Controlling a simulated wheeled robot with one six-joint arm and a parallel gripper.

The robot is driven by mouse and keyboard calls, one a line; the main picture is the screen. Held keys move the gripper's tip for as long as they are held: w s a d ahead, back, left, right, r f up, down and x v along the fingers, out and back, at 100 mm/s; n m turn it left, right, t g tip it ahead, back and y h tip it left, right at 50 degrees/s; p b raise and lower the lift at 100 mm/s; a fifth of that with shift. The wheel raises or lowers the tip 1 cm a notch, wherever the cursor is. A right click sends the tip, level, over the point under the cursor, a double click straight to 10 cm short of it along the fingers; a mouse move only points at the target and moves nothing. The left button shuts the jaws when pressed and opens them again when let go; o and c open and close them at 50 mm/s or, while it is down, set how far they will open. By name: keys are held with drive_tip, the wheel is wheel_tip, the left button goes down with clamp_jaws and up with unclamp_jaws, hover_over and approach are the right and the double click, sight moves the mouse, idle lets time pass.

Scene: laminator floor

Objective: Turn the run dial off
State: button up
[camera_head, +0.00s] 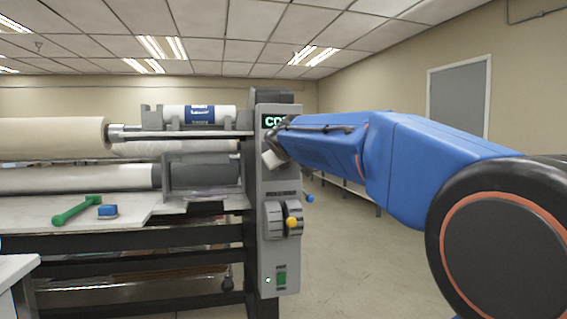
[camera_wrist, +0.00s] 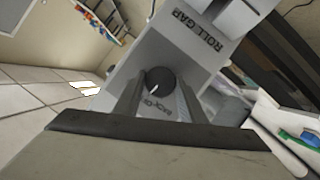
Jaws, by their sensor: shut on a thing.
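The run dial is a round black knob (camera_wrist: 161,80) with a short white pointer line, on the grey control panel in the wrist view. The pointer is toward the knob's lower left in that picture. In the head view my gripper (camera_head: 272,157) reaches the upper part of the laminator's control column (camera_head: 281,190), under a green-lit display (camera_head: 271,121). The dial is hidden there.
A roll gap wheel with a yellow knob (camera_head: 292,222) is lower on the column, with a green switch (camera_head: 282,279) beneath. A blue-tipped lever (camera_head: 309,198) sticks out right. A green tool (camera_head: 76,210) and a blue block (camera_head: 107,211) lie on the laminator's table.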

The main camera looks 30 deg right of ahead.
drive_tip(key=shift+f+n, duration=0.15)
drive_tip(key=shift+n, duration=0.15)
idle(0.4)
drive_tip(key=o, duration=1)
drive_tip(key=shift+o, duration=0.2)
drive_tip(key=shift+s+a, duration=0.1)
drive_tip(key=v, duration=1.7)
drive_tip(key=shift+a, duration=0.25)
drive_tip(key=s+a+f+g+y, duration=0.2)
drive_tip(key=s+f, duration=0.6)
drive_tip(key=f, duration=0.6)
drive_tip(key=s+a+f+m+g+y, duration=0.1)
drive_tip(key=s+a+f+g+y, duration=0.1)
drive_tip(key=s+f, duration=0.7)
drive_tip(key=s+a+f+g+y, duration=0.2)
drive_tip(key=s+a+f, duration=0.4)
drive_tip(key=f, duration=1.4)
drive_tip(key=shift+s+g, duration=0.9)
drive_tip(key=shift+s, duration=0.3)
